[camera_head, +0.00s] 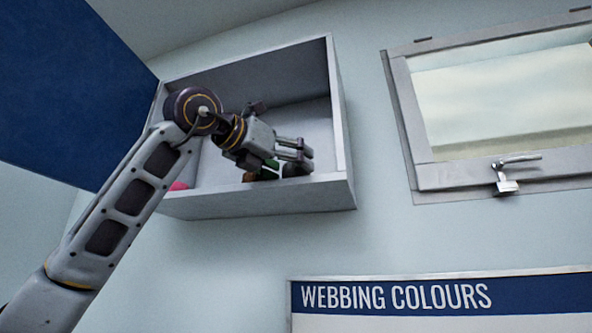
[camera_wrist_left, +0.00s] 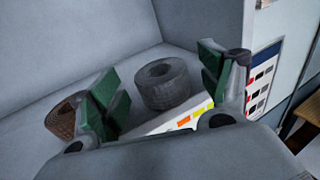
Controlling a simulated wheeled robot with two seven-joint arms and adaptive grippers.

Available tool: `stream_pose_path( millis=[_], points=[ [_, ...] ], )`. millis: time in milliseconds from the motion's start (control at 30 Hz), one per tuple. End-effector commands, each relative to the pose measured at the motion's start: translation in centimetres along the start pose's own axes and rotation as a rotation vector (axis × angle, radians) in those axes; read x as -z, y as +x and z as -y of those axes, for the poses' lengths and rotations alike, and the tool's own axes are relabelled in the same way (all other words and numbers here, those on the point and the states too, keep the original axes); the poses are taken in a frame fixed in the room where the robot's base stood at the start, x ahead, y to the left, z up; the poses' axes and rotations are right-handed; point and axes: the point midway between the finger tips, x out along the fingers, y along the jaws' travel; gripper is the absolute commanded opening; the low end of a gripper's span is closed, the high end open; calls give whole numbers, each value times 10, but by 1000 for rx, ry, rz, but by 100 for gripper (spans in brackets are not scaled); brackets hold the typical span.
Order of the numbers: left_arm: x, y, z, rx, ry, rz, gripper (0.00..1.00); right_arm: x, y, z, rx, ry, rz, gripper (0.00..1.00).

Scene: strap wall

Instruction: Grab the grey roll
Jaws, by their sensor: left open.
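The grey roll (camera_wrist_left: 162,84) lies on the shelf floor in the left wrist view, with its round hole facing up. My left gripper (camera_wrist_left: 160,93) is open, and its green-padded fingers stand on either side of the roll in that picture. The roll looks a little beyond the fingertips, and I cannot tell whether anything touches it. In the head view my left gripper (camera_head: 296,160) reaches into the open wall box (camera_head: 338,125). My right gripper is in neither view.
A brown roll (camera_wrist_left: 66,115) lies left of my left finger, close to it. A pink thing (camera_head: 178,186) shows low in the box behind my arm. The box's side walls and front lip bound the space. A window (camera_head: 500,100) and a "WEBBING COLOURS" board (camera_head: 440,297) are on the wall.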

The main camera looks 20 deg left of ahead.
Motion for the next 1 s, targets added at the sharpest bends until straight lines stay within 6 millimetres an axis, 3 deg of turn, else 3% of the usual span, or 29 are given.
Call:
stream_pose_path(
  millis=[200, 667, 1000],
  points=[
    [0, 12, 0, -1, 0, -1, 78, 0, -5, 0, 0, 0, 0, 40],
    [1, 12, 0, -1, 0, 0, 78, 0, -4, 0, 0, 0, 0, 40],
    [1, 12, 0, 0, 0, 0, 34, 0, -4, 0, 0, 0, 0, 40]
  ],
)
